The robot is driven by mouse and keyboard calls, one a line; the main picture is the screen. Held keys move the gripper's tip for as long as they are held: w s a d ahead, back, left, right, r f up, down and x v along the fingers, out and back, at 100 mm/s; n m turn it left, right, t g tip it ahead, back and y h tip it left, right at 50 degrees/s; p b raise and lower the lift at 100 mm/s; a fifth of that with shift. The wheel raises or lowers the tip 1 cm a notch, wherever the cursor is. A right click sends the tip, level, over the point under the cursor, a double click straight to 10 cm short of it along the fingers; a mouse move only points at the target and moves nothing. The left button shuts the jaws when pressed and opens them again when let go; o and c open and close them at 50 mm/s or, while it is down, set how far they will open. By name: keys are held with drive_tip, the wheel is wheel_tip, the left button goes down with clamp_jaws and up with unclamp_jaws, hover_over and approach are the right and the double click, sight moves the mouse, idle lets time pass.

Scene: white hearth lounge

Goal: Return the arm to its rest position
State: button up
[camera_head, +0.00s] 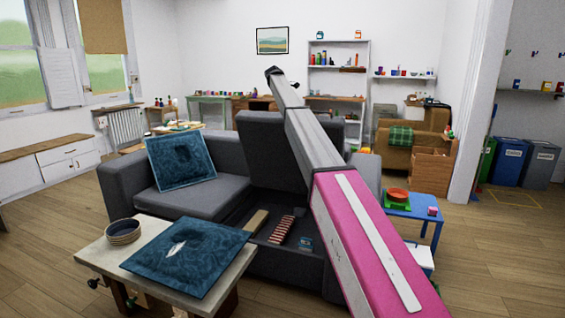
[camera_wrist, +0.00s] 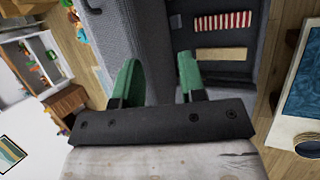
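My arm (camera_head: 350,225), pink and grey, stretches from the lower right up and away over the sofa in the head view. Its dark far end is raised high, in front of the back wall, and the fingers cannot be made out there. In the wrist view my gripper (camera_wrist: 160,80) shows two green fingers standing well apart with nothing between them. Below the fingers, the open sofa compartment holds a red-and-white striped thing (camera_wrist: 222,21) and a flat tan piece (camera_wrist: 220,54). The gripper touches nothing that I can see.
The grey sofa (camera_head: 205,198) has a raised seat section (camera_head: 268,150) beside my arm. A low table (camera_head: 95,252) with a blue cushion (camera_head: 190,255) and a bowl (camera_head: 122,232) stands front left. A small blue table (camera_head: 415,212) stands right of my arm.

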drive_tip(key=s+d+f+m+y, duration=0.15)
drive_tip(key=s+d+f, duration=0.25)
drive_tip(key=s+f, duration=0.7)
drive_tip(key=s+d+f+m+g, duration=0.1)
drive_tip(key=s+d+f+m, duration=0.15)
drive_tip(key=s+f, duration=0.8)
drive_tip(key=s+d+f+m+y, duration=0.1)
drive_tip(key=s+d+f, duration=0.45)
drive_tip(key=f, duration=0.85)
drive_tip(key=s+d+f+m+y, duration=0.1)
drive_tip(key=s+f, duration=0.5)
drive_tip(key=s, duration=0.7)
drive_tip(key=s+d+f+m+g+y, duration=0.1)
drive_tip(key=s+f+m, duration=0.3)
drive_tip(key=s, duration=0.9)
drive_tip(key=s+d+f+m+y, duration=0.1)
drive_tip(key=s+f+m, duration=0.1)
drive_tip(key=s+f, duration=0.5)
drive_tip(key=s, duration=0.5)
drive_tip(key=shift+s+d+f+m+g, duration=0.2)
drive_tip(key=shift+s+f+m+g, duration=0.2)
